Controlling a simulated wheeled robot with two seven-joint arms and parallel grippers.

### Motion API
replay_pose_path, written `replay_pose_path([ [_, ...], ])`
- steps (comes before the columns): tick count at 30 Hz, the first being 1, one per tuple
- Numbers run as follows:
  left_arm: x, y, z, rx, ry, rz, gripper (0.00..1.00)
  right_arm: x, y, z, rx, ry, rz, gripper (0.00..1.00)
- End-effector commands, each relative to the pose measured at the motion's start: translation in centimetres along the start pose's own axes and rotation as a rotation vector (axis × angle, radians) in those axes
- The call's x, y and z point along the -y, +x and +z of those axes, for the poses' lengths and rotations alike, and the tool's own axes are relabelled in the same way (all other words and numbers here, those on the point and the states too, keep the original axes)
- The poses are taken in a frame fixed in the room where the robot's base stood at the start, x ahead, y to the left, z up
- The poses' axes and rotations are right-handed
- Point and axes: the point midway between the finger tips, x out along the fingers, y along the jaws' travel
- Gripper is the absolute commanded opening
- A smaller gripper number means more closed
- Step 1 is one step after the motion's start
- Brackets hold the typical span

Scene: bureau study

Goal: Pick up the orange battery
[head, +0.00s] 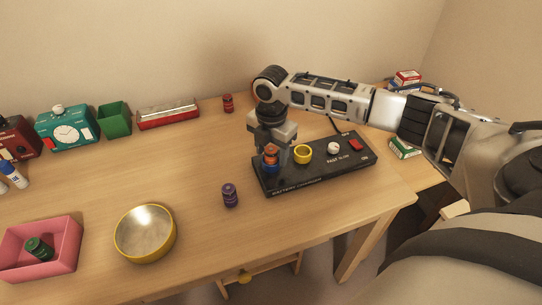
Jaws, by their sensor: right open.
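The orange battery (271,151) stands upright at the left end of the black battery charger (318,176), with a blue band around its lower part, apparently the slot's ring. My right gripper (273,148) comes down from above, open, with its fingers at the battery. I cannot tell whether the fingers touch it. The gripper hides part of the charger's back left corner. My left gripper is not in view.
A yellow ring slot (303,154), a white knob (333,148) and a red switch (356,145) are on the charger. A purple battery (230,195), a red battery (228,103), a yellow-rimmed bowl (145,234) and a pink box (42,250) stand on the desk.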

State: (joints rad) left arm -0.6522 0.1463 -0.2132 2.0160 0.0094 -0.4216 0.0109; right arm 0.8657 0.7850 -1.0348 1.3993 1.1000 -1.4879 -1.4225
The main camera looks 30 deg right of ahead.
Motion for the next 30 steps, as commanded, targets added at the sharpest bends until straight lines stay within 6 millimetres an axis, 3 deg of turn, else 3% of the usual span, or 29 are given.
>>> replay_pose_path([
  [2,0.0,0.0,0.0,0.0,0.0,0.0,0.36,0.0,0.0,0.0,0.0,0.0,0.0,0.55],
  [6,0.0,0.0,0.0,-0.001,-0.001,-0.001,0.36,0.0,0.0,0.0,0.0,0.0,0.0,0.16],
  [8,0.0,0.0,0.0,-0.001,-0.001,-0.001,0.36,0.0,0.0,0.0,0.0,0.0,0.0,0.04],
  [20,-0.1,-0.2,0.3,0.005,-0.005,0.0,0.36,-0.1,-0.6,0.0,-0.001,0.001,0.003,0.04],
  [26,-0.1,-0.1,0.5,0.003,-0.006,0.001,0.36,-0.2,-3.1,0.0,-0.001,0.001,0.005,0.04],
  [30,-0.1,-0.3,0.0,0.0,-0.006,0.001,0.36,1.9,-5.8,-0.8,0.001,-0.002,0.004,0.04],
])
